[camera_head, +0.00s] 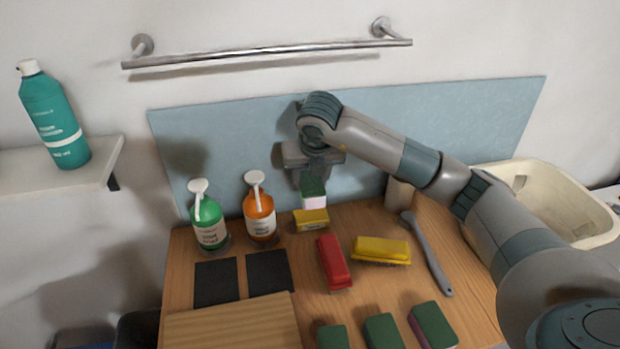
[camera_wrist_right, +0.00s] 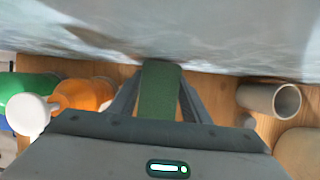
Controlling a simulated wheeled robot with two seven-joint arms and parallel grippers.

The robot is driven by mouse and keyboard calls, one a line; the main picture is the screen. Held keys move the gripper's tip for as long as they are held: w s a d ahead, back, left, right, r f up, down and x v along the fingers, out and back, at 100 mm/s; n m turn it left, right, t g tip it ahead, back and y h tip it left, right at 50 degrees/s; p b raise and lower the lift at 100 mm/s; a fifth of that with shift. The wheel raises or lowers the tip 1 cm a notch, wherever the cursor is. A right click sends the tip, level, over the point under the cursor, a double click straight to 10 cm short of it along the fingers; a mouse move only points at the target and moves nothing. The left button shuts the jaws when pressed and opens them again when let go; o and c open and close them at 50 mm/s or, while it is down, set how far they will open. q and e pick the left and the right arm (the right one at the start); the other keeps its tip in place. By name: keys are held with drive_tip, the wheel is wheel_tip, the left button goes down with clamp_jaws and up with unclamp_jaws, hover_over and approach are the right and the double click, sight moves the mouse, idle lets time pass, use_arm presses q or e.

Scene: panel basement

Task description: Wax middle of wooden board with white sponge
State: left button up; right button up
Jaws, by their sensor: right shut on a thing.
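My right gripper (camera_head: 312,178) reaches in from the right to the back of the table. It is shut on a sponge (camera_head: 314,200) with a green top and a white lower part, beside the blue back panel. In the right wrist view the sponge's green face (camera_wrist_right: 160,92) shows between the two fingers. The light wooden board (camera_head: 235,325) lies at the front left of the table, its near part cut off by the picture edge. The sponge is well apart from it, farther back and to the right. My left gripper is not in view.
Green (camera_head: 209,222) and orange (camera_head: 260,212) pump bottles stand left of the gripper. A yellow block (camera_head: 311,221), red brush (camera_head: 333,263), yellow brush (camera_head: 381,251) and grey-handled brush (camera_head: 427,252) lie nearby. Several green-topped sponges (camera_head: 384,332) line the front. Two black squares (camera_head: 216,281) lie behind the board.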

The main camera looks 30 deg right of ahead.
drive_tip(key=b, duration=0.1)
hover_over(313, 211)
drive_tip(key=shift+w+a+f, duration=0.1)
drive_tip(key=shift+a+f, duration=0.05)
drive_tip(key=shift+f, duration=0.95)
drive_tip(key=shift+w+a+f, duration=0.1)
drive_tip(key=shift+a+f, duration=0.05)
drive_tip(key=shift+f, duration=0.95)
drive_tip(key=shift+f+b, duration=0.35)
drive_tip(key=shift+f, duration=0.15)
drive_tip(key=shift+f+b, duration=0.35)
drive_tip(key=shift+s+d+f+b, duration=0.15)
drive_tip(key=shift+d+f+b, duration=0.2)
drive_tip(key=shift+f+b, duration=0.25)
drive_tip(key=shift+a+r+p, duration=0.25)
drive_tip(key=shift+r+p, duration=0.2)
drive_tip(key=shift+r, duration=0.55)
drive_tip(key=shift+a+r+p, duration=0.2)
drive_tip(key=shift+r+p, duration=0.25)
drive_tip(key=shift+r, duration=0.5)
drive_tip(key=shift+r+p, duration=0.85)
drive_tip(key=shift+r, duration=1.05)
